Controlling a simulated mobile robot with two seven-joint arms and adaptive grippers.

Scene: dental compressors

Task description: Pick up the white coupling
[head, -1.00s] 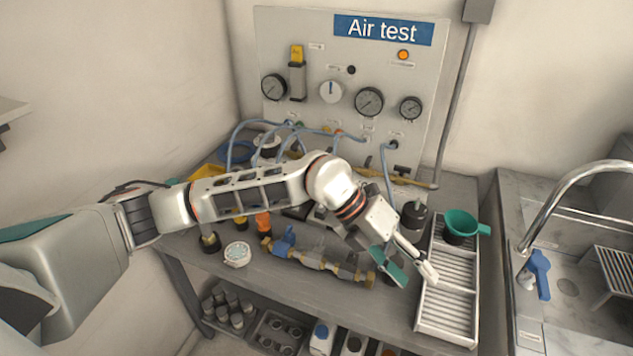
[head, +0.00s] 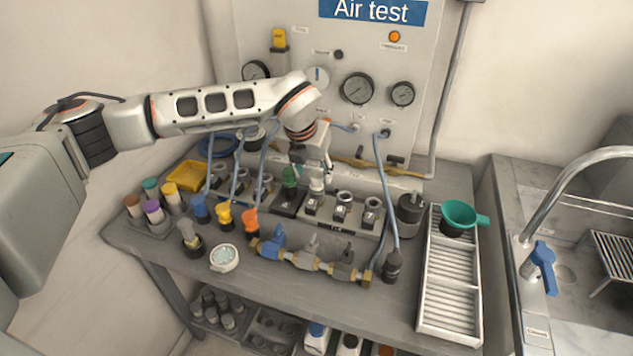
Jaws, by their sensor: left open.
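My left gripper (head: 306,178) is open and points down over the row of fittings at the back of the bench. A small whitish piece (head: 317,186), which looks like the white coupling, shows beside the fingertips above a block in the row. I cannot tell whether the fingers touch it, and the gripper partly hides this spot. My right gripper is not in view.
Blue (head: 200,208), yellow (head: 223,214) and orange (head: 250,221) couplings stand to the left. A valve assembly (head: 310,262) and a round gauge (head: 224,258) lie in front. Hoses (head: 386,190) hang from the test panel. A slatted tray (head: 450,275) with a green funnel (head: 459,214) is right.

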